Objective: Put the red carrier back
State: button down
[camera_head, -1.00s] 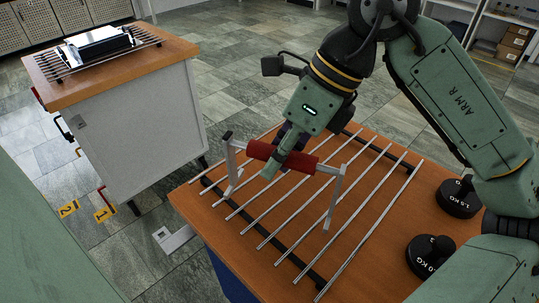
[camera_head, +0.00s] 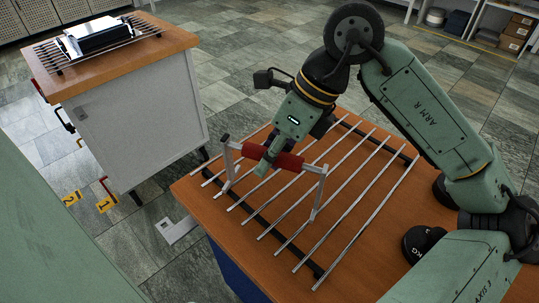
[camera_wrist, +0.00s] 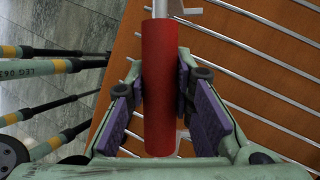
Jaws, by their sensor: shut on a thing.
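The red carrier (camera_head: 290,162) is a frame with a thick red grip bar and a grey metal leg at each end. It is upright over the left half of the rod rack (camera_head: 355,183). I cannot tell whether its feet touch the rods. My gripper (camera_head: 265,162) comes down from above and is shut on the red bar, nearer its left end in the head view. In the wrist view the red bar (camera_wrist: 159,80) runs lengthwise between the purple-padded fingers of my gripper (camera_wrist: 160,105). The near end of the frame is hidden there.
The rack lies on a wooden-topped bench (camera_head: 385,255). A black weight (camera_head: 420,243) stands on the right, partly behind my arm. A second cabinet (camera_head: 140,125) at left bears another rack with a white and black device (camera_head: 92,37). Tiled floor lies between them.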

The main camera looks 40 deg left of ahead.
jog(key=c, duration=1.4)
grip_release()
jog(key=v, duration=1.2)
jog(key=shift+r+b, duration=0.15)
jog(key=shift+b, duration=0.2)
jog(key=shift+s, duration=0.1)
